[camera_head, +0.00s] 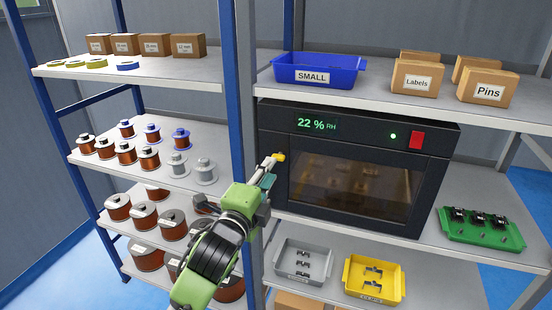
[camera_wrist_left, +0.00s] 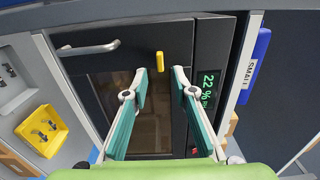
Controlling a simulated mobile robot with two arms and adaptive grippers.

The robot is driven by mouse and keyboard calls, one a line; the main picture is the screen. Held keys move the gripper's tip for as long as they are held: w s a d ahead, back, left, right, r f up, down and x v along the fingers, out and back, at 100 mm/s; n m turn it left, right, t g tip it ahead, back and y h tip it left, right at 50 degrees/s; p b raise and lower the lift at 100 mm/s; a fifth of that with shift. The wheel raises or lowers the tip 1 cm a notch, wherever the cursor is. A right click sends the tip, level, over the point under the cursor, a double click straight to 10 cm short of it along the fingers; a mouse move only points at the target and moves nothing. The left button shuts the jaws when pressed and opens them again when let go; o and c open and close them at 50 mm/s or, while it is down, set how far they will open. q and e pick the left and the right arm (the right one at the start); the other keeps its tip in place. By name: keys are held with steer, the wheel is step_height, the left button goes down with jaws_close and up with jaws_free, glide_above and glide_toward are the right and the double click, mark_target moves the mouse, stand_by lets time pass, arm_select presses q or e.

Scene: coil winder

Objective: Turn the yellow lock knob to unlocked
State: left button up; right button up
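The yellow lock knob (camera_head: 279,157) is on the left side of the black dry cabinet (camera_head: 445,190), near its left edge. In the left wrist view, the knob (camera_wrist_left: 160,61) is a short bar, upright in that turned picture. My left gripper (camera_head: 270,165) is just in front of the knob in the head view and partly covers that area. In the left wrist view, my left gripper (camera_wrist_left: 160,72) is open, with the knob in line with the gap at its fingertips; I cannot tell whether they touch it. My right gripper is in neither view.
A silver door handle (camera_wrist_left: 88,48) lies near the knob on the cabinet door. The cabinet display (camera_head: 315,124) reads 22 % RH. A blue SMALL bin (camera_head: 340,75) is above; grey (camera_head: 325,259) and yellow (camera_head: 391,285) trays are below. Copper spools (camera_head: 126,153) fill the left shelves.

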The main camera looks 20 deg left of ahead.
arm_select(q)
steer(key=w, duration=0.6)
steer(key=shift+p, duration=0.35)
steer(key=shift+d, duration=0.1)
jaws_close()
